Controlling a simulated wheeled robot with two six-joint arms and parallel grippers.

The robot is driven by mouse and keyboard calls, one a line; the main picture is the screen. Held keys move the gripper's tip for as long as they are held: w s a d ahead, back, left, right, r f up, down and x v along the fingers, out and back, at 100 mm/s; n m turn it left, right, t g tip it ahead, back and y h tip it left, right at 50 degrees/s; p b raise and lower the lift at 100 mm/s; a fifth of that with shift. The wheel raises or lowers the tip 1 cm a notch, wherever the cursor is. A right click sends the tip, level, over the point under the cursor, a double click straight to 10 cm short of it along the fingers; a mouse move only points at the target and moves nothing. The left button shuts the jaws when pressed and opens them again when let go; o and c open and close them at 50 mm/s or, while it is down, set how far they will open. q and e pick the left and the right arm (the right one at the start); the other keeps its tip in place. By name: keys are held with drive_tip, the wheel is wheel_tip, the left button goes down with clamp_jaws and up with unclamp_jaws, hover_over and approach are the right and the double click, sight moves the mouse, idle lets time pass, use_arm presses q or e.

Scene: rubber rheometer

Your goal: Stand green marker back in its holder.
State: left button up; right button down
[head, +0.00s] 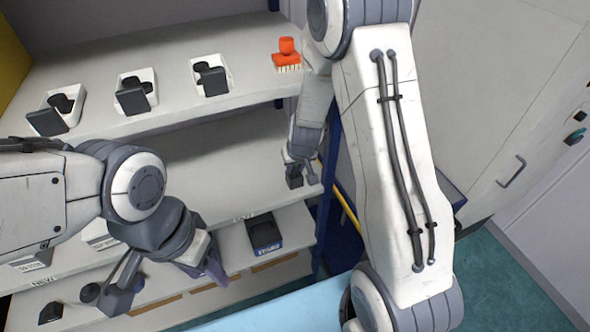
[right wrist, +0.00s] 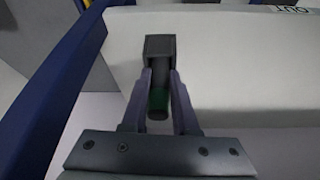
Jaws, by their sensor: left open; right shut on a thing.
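The green marker (right wrist: 158,103), dark with a green band, is between the fingers of my right gripper (right wrist: 161,100) in the right wrist view. My right gripper is shut on it. The marker's far end meets a dark square holder (right wrist: 160,44); I cannot tell how far inside it is. In the head view my right gripper (head: 302,158) is at the right end of the middle shelf, just above the small dark holder (head: 294,182). The marker is not clear there. My left gripper (head: 208,266) is open, in front of the lower shelf, away from the marker.
The top shelf (head: 190,103) carries several white trays with dark pieces and an orange brush (head: 287,55). A dark blue tray (head: 264,234) is on the lower shelf. A blue post (right wrist: 55,90) stands close left of my right gripper. Most of the middle shelf (head: 215,160) is bare.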

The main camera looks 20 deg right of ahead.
drive_tip(key=shift+f, duration=0.1)
drive_tip(key=c, duration=0.7)
unclamp_jaws()
